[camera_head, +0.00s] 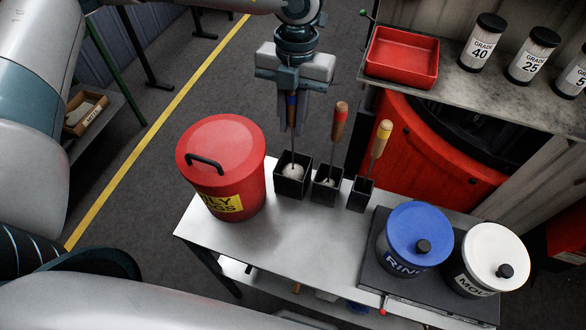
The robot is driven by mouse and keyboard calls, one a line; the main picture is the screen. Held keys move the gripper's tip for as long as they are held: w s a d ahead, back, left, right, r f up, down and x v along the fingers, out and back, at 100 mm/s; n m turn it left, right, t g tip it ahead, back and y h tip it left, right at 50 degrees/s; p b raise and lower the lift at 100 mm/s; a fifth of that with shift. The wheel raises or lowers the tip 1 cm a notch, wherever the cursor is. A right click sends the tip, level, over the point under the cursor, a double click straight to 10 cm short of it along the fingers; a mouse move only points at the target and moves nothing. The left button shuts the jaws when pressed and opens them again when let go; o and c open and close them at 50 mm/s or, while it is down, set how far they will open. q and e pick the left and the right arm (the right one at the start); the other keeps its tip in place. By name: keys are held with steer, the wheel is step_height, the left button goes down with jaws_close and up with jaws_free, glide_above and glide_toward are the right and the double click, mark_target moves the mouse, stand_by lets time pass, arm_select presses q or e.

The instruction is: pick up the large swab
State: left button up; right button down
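The large swab (291,119) stands upright at the left of three swabs. My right gripper is not in view.
A red lidded bin (232,150) stands left. Blue-lidded (415,235) and white-lidded (497,255) pots stand right. The front of the grey table (290,235) is clear.

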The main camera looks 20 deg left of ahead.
arm_select(q)
jaws_close()
steer(key=shift+r, duration=0.1)
steer(key=shift+r+b, duration=0.3)
steer(key=shift+r, duration=0.15)
step_height(320, 180, up, 16)
steer(key=b, duration=0.5)
steer(key=shift+r, duration=0.5)
steer(key=shift+s, duration=0.1)
